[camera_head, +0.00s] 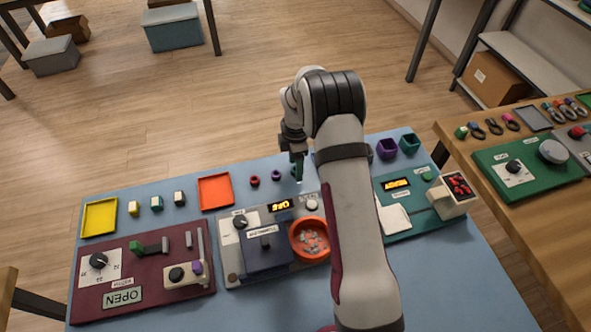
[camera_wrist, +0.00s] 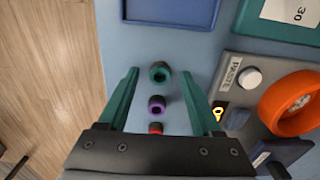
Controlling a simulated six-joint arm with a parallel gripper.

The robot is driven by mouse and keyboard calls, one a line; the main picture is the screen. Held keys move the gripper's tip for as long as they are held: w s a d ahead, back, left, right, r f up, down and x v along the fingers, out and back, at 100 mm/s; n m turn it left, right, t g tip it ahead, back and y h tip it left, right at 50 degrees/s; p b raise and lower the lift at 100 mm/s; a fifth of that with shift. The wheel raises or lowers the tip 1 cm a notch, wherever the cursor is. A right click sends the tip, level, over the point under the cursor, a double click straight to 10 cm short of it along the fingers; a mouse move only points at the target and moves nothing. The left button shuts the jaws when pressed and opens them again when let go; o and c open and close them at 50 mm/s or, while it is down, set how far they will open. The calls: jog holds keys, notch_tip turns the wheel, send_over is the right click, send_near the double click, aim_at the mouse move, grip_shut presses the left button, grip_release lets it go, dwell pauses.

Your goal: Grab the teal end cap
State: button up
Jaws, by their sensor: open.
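The teal end cap (camera_wrist: 159,72) is a small hollow ring on the blue table, in the upper middle of the wrist view. My gripper (camera_wrist: 160,74) is open, with its two green fingers spread to the left and right of the cap in that view. Nothing is between the fingers' grip. In the head view my gripper (camera_head: 298,174) points down at the row of caps and partly hides the teal one. A purple end cap (camera_wrist: 156,104) and a red end cap (camera_wrist: 156,128) lie in line below it in the wrist view. I cannot tell the fingers' height above the table.
A grey station with an orange bowl (camera_head: 310,238) stands just in front of the caps. An orange tray (camera_head: 215,191) lies to their left. A purple cup (camera_head: 387,148) and a teal cup (camera_head: 409,143) stand to the right. A maroon panel (camera_head: 142,283) is at left.

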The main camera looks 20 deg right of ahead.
jog(key=shift+f, duration=0.3)
grip_shut()
jog(key=shift+r, duration=0.15)
